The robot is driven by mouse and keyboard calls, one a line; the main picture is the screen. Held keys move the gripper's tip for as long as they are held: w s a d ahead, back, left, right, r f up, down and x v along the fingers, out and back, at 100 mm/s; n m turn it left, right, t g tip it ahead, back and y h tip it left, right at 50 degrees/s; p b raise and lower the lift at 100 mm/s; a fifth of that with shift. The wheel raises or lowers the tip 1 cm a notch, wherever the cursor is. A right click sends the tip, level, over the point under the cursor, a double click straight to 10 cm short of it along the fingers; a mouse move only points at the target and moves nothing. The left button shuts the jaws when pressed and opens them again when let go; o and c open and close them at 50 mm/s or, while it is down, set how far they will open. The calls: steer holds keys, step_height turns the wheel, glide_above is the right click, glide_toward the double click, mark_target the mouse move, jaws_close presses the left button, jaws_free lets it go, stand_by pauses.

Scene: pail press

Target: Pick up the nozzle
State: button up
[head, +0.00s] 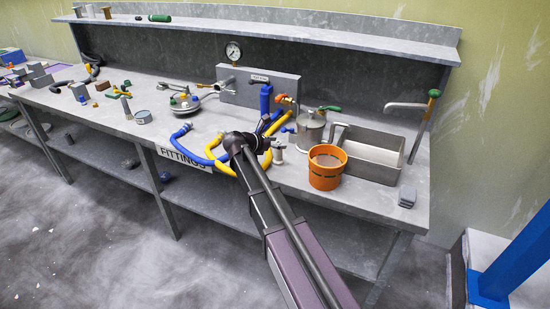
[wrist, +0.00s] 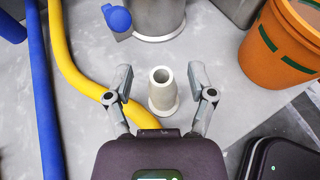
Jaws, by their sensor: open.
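The nozzle (wrist: 163,95) is a pale grey, hollow, tapered piece standing upright on the bench, with its open end up. In the wrist view my gripper (wrist: 160,80) is open, with one finger on each side of the nozzle and a visible gap to both. The fingers do not appear to touch it. In the head view the nozzle (head: 279,155) shows just right of my gripper (head: 262,145), whose fingers are too small to make out there.
A yellow hose (wrist: 72,70) and a blue hose (wrist: 38,90) lie left of the nozzle. A metal pot (wrist: 158,18) stands behind it. An orange pail (wrist: 272,45) is to the right, before the sink (head: 372,157). A FITTINGS label (head: 184,160) marks the bench front.

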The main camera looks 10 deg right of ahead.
steer(key=shift+w+d+f, duration=0.1)
steer(key=shift+d, duration=0.1)
stand_by(0.4)
jaws_close()
